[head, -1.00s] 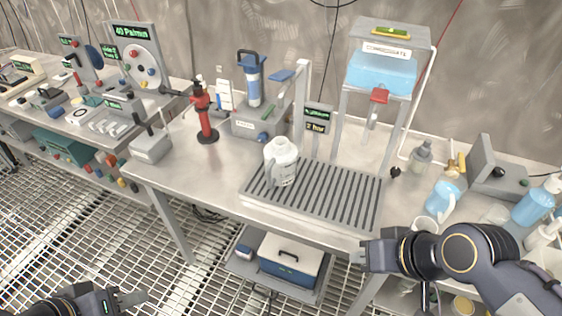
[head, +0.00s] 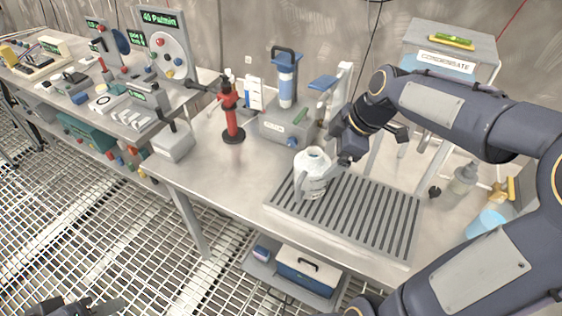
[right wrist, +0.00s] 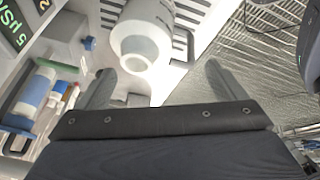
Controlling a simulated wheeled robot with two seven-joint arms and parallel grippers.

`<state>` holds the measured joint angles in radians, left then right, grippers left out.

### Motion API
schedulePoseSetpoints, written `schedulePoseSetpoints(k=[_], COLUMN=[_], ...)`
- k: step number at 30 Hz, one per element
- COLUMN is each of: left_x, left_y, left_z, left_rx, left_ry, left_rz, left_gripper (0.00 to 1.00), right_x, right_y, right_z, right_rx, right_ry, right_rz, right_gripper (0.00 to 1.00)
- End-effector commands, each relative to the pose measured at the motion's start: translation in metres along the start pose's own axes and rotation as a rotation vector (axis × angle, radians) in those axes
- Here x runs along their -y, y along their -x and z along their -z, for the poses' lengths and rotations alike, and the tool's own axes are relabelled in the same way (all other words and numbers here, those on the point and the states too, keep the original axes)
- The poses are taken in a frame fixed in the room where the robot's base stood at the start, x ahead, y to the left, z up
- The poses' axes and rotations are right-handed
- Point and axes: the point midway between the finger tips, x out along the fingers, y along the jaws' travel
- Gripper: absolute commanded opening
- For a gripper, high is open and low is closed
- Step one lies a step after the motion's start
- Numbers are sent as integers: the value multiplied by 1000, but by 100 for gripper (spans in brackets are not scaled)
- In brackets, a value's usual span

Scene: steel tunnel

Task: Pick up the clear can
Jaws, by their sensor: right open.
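The clear can (head: 311,176), a whitish jug with a handle and a round mouth, stands upright on the slotted grey tray. My right gripper (head: 338,152) is at the can's upper right side, its jaws open. In the right wrist view the can (right wrist: 143,38) shows beyond and between the two spread fingers of the right gripper (right wrist: 160,80); its handle is on the right. I cannot tell whether a finger touches it. My left gripper (head: 85,308) is low at the bottom left edge, partly cut off, far from the can.
The slotted tray (head: 380,222) lies on the steel bench. A red stand (head: 230,115) and a grey box with a blue filter (head: 286,85) are behind left. The condensate tank (head: 440,62) stands at back right, partly behind my right arm. A light blue cup (head: 486,224) is at right.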

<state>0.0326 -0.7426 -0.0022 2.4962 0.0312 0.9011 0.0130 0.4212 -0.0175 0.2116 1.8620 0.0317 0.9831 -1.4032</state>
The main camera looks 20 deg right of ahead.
Motion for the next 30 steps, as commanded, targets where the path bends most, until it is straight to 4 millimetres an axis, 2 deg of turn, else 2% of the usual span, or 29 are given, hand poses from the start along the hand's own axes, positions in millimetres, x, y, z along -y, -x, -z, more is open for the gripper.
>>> schedulePoseSetpoints(k=[3, 6, 14, 22, 30], left_x=[0, 0, -1, -3, -3], left_y=[0, 0, 2, 6, 6], left_z=[0, 0, 1, 3, 3], left_rx=[0, 0, 0, 0, 0], left_ry=[0, 0, 0, 0, 0], left_rz=[0, 0, 0, 0, 0], left_gripper=[36, 36, 36, 36, 36], right_x=[-17, -21, -21, -21, -21], right_y=[-9, -16, -44, -82, -88], right_z=[-4, -5, -6, -9, -9], right_rx=[-7, -10, -10, -10, -9], right_ry=[100, 137, 140, 139, 139], right_rz=[15, 19, 21, 21, 16], right_gripper=[100, 100, 100, 100, 100])
